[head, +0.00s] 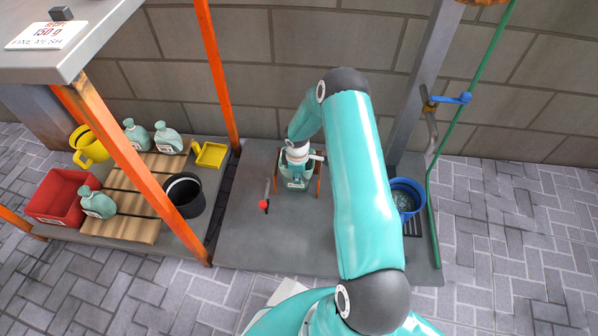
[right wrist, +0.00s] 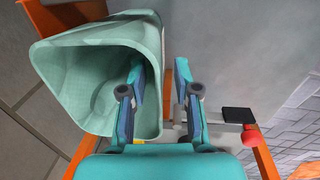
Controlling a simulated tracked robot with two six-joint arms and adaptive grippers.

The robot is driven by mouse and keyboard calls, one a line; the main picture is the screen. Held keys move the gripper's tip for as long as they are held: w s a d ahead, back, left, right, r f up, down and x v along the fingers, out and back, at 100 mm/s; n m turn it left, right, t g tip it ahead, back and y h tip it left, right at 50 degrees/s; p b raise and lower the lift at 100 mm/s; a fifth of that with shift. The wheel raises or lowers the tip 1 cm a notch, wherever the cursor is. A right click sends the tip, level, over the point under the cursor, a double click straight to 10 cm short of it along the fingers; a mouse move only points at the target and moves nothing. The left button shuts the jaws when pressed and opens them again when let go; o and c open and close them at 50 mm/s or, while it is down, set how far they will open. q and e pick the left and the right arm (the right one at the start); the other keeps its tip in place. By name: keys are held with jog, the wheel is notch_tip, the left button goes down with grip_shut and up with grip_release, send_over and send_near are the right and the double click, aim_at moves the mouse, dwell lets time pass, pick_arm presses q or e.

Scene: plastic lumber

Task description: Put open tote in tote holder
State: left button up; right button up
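The open tote (right wrist: 95,75) is pale green and shows its wide mouth in the right wrist view. It also shows in the head view (head: 296,183), below my right wrist. The tote holder has orange bars (right wrist: 262,155); its thin orange legs (head: 319,186) stand beside the tote in the head view. The tote looks tilted against the bars; I cannot tell whether it is seated. My right gripper (right wrist: 160,88) is open, one finger inside the tote's mouth and the other outside, with the near wall between them. My left gripper is not in view.
A red-knobbed lever (head: 264,204) stands left of the holder. A blue bucket (head: 406,197) stands right of my arm, near a tap (head: 450,99). Black bucket (head: 185,194), red bin (head: 60,196) and several bottles are at left, behind orange posts (head: 218,70). Platform front is clear.

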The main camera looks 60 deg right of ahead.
jog(key=shift+r, duration=0.25)
notch_tip(320, 180, up, 12)
jog(key=a+p, duration=0.1)
jog(key=p, duration=0.4)
jog(key=a+f+m+y, duration=0.1)
jog(key=a+f+y, duration=0.1)
jog(key=a, duration=1)
jog(key=a+f+m+y, duration=0.2)
jog(key=a+f, duration=0.1)
jog(key=a, duration=0.9)
jog(key=s+a+m, duration=0.2)
jog(key=s+a, duration=0.3)
jog(key=a, duration=0.2)
jog(key=s+a+m+y, duration=0.1)
jog(key=s+a+m, duration=0.1)
jog(key=s+a, duration=0.3)
jog(key=a, duration=0.3)
jog(key=shift+r+m, duration=0.3)
jog(key=shift+a, duration=0.1)
